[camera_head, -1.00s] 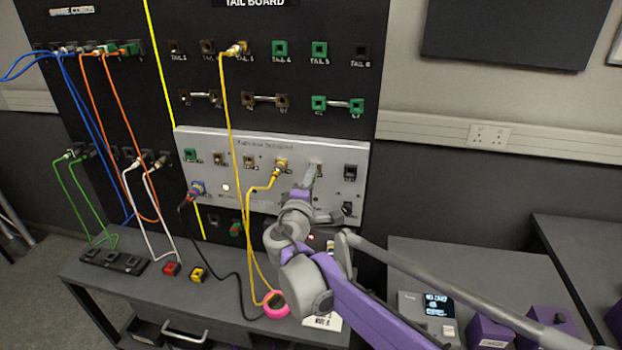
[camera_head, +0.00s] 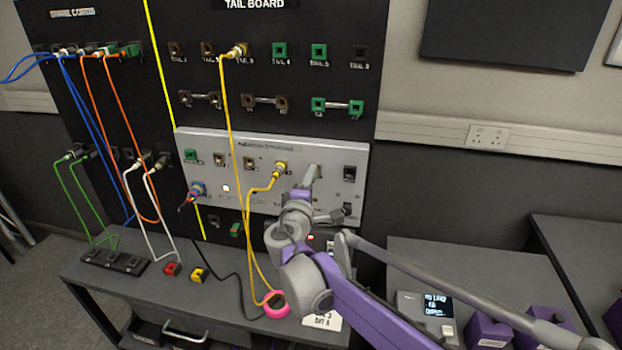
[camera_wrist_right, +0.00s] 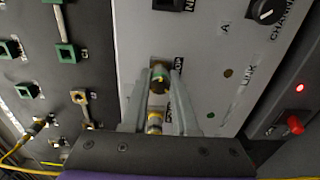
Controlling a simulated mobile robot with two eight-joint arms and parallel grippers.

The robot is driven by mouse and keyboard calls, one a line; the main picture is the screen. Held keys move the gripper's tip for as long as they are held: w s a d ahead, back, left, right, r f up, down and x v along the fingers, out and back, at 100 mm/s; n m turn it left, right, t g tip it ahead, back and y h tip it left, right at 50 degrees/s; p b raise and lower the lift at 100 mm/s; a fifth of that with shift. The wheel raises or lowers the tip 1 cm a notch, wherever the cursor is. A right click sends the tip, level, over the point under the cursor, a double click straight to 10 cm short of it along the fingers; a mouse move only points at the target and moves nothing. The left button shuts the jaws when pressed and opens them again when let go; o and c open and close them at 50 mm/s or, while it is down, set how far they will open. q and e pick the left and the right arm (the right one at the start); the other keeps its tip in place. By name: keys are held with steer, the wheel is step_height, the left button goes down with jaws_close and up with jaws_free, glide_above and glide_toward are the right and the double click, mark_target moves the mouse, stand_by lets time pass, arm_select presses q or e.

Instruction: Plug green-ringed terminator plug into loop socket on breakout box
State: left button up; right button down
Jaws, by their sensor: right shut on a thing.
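The breakout box (camera_head: 235,150) is a light grey panel on the black board, with a row of sockets. My right gripper (camera_head: 313,174) is at the socket right of the yellow cable's plug (camera_head: 281,167). In the right wrist view, my right gripper (camera_wrist_right: 160,84) is shut on the small green-ringed terminator plug (camera_wrist_right: 160,76), between its fingertips. The plug's front is at a socket in the grey panel; I cannot tell how deep it sits. The fingers hide that socket in the head view. My left gripper is not in view.
A yellow cable (camera_head: 228,110) hangs just left of my right arm, down to a pink ring (camera_head: 275,304) on the bench. A blue-and-red plug (camera_head: 198,189) sits at the panel's lower left. A small display device (camera_head: 428,313) stands on the right bench.

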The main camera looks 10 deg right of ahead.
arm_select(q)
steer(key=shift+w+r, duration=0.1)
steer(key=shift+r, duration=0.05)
arm_select(e)
steer(key=shift+w, duration=0.2)
steer(key=shift+r+m+p, duration=0.15)
steer(key=shift+m+p, duration=0.25)
steer(key=shift+p, duration=0.05)
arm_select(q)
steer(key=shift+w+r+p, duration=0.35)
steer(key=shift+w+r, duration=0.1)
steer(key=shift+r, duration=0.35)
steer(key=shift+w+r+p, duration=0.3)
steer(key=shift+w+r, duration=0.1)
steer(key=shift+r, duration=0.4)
arm_select(e)
steer(key=shift+m, duration=1)
steer(key=shift+d, duration=0.1)
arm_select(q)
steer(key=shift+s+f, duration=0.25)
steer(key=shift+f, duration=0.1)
arm_select(e)
steer(key=n, duration=0.1)
steer(key=s+n, duration=0.1)
steer(key=shift+s+a+n, duration=0.3)
steer(key=shift+a+n, duration=0.05)
steer(key=shift+n, duration=0.05)
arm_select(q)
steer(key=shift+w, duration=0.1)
